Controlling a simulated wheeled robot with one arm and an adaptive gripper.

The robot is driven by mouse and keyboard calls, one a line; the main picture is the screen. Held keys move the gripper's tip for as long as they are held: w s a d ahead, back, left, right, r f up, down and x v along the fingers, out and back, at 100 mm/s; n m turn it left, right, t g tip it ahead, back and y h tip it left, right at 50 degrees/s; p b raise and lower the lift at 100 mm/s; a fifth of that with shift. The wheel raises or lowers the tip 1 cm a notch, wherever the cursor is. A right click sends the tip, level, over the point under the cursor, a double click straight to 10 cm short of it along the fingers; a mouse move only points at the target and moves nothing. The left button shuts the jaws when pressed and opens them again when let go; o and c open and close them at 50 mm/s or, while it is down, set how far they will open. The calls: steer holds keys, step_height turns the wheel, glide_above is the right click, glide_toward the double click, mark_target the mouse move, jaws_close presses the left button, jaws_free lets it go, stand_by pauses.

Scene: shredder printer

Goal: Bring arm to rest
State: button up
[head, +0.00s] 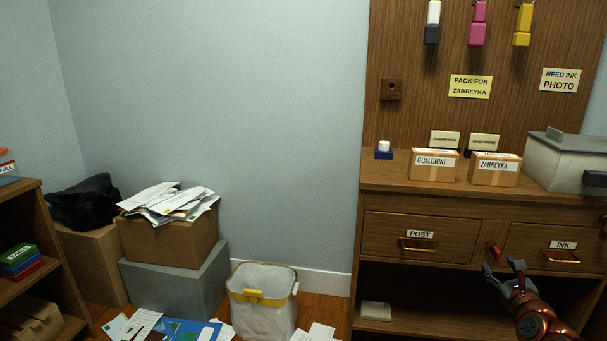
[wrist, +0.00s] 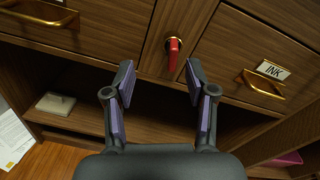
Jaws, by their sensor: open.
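My gripper (head: 504,267) is at the lower right of the head view, in front of the wooden cabinet (head: 415,199). In the wrist view my gripper (wrist: 158,75) is open, with nothing between its two fingers. A red handle (wrist: 173,57) on the divider between the drawers shows just beyond the fingertips, apart from them. The red handle (head: 495,252) also shows in the head view, just above the fingertips.
The POST drawer (head: 385,232) and the INK drawer (head: 590,252) look shut; brass pulls stick out. Boxes labelled GUALDRINI (head: 432,172) and ZABREYKA (head: 495,176) stand on the cabinet. A white bin (head: 262,312) and loose papers are on the floor at left.

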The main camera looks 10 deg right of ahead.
steer(key=w+a+r+n+g+y+p, duration=0.1)
steer(key=a+r+n+g+y+p, duration=0.2)
steer(key=a+r+n+p, duration=0.55)
steer(key=w+a+r+n+g+y+p, duration=0.1)
steer(key=a+n+g+y+p, duration=0.3)
steer(key=a, duration=0.9)
steer(key=s+a+r+n+g+p, duration=0.3)
steer(key=s+a+r+n+p, duration=0.4)
steer(key=a+n, duration=0.25)
steer(key=s+a+r+n+g+p, duration=0.3)
steer(key=s+r+n+p, duration=0.1)
steer(key=s, duration=0.6)
steer(key=s+a+r+n+g+h+p, duration=0.1)
steer(key=s+a+r+n+g+p, duration=0.1)
steer(key=s+r+p, duration=0.4)
steer(key=s+a+r+n+g+p, duration=0.3)
steer(key=s+r+n, duration=0.4)
steer(key=s, duration=0.6)
step_height(320, 180, up, 2)
steer(key=a+p, duration=0.1)
steer(key=p, duration=0.1)
steer(key=shift+s+a+g+h+p, duration=0.3)
steer(key=shift+a+h+p, duration=0.05)
steer(key=shift+h+p, duration=0.05)
